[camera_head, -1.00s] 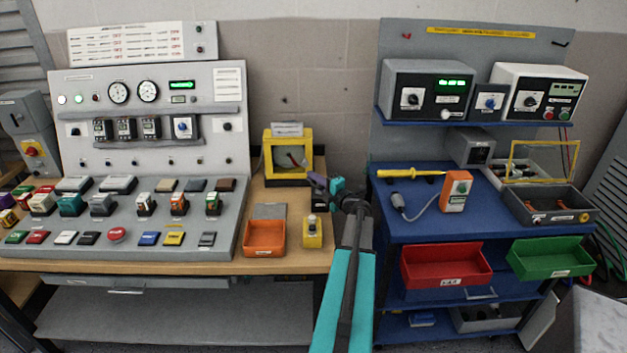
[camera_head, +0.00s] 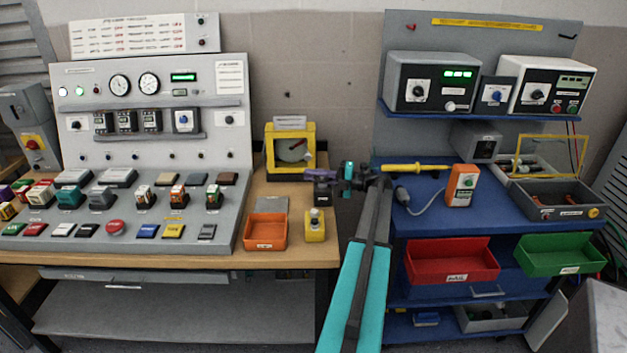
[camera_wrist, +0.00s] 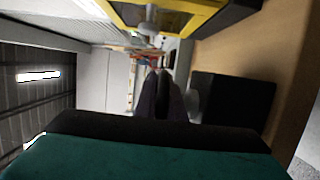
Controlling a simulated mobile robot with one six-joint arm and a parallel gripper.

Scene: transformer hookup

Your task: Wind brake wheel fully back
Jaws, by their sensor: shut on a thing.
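A yellow-framed box (camera_head: 269,150) with a pale disc and a red pointer behind its window stands at the right end of the wooden bench. It also shows at the top of the wrist view (camera_wrist: 180,18). Beside it is a small dark block (camera_head: 322,197), large in the wrist view (camera_wrist: 235,104). My gripper (camera_head: 316,178) comes in from the right at that block. In the wrist view its dark fingers (camera_wrist: 163,94) are shut at a small grey round part (camera_wrist: 191,98) on the block, which I take as the brake wheel. The fingers hide most of it.
An orange bin (camera_head: 265,232) and a yellow button box (camera_head: 315,226) stand in front on the bench. The sloped control console (camera_head: 120,215) fills the left. A blue cart (camera_head: 420,225) stands right of my arm, with a yellow tool (camera_head: 415,168) on it.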

